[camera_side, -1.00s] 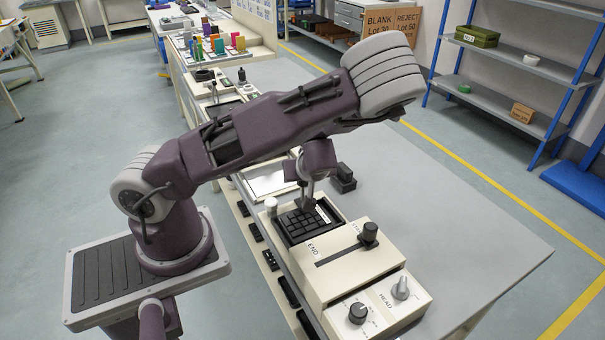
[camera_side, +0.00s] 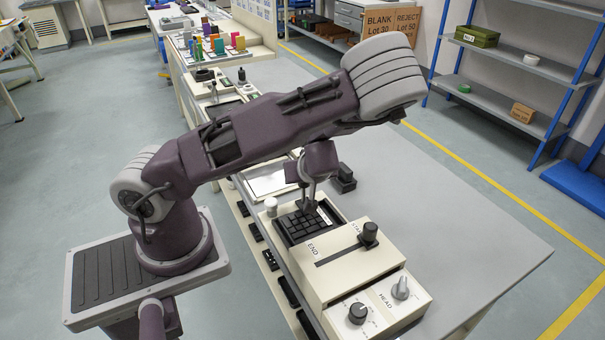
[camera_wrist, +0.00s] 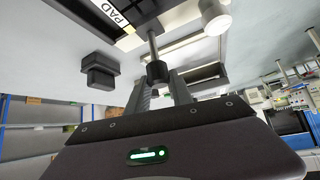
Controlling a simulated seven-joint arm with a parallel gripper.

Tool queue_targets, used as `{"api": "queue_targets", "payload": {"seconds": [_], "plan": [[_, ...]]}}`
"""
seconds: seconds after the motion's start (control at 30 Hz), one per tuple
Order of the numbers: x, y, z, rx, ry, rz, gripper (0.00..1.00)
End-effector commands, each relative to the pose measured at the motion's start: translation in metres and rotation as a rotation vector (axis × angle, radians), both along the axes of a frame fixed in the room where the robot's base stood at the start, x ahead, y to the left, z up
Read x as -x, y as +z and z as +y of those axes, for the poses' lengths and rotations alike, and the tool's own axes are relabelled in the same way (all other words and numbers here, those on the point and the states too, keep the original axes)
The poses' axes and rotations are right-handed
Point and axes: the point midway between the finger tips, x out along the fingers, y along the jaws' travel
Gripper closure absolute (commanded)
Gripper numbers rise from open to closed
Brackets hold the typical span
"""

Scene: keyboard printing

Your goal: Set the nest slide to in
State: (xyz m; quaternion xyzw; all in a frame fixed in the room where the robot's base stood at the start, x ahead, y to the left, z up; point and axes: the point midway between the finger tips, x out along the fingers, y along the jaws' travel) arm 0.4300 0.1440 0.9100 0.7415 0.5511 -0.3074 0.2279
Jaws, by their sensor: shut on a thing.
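My gripper (camera_side: 309,204) reaches down at the far edge of the nest in the side view. In the wrist view my gripper (camera_wrist: 158,80) is shut on a dark round knob (camera_wrist: 156,70) at the end of a short metal rod. This knob appears to be the nest slide's handle. The nest is a dark tray (camera_side: 283,234) with a black keypad (camera_side: 302,225) in it, in front of the cream printing machine (camera_side: 345,277). A white label reading PAD (camera_wrist: 115,11) shows beside the rod. The fingers partly hide the knob.
A white round post (camera_side: 270,206) stands left of the nest. A black block (camera_side: 343,180) lies behind my gripper. The table's right side is clear.

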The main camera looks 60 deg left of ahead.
Motion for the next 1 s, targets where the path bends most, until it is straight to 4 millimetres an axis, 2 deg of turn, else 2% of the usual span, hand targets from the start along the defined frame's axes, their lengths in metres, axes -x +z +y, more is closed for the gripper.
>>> {"api": "queue_targets", "payload": {"seconds": [0.17,0.4,0.6,0.8,1.0], "plan": [[-0.001,0.001,-0.027,0.001,-0.004,-0.003,1.0],[-0.001,0.001,-0.079,0.001,-0.006,-0.002,1.0],[-0.001,0.0,-0.116,0.0,-0.006,-0.001,1.0],[0.0,0.001,-0.138,0.0,-0.003,-0.001,1.0],[0.0,0.0,-0.147,0.0,-0.001,-0.001,1.0]]}}
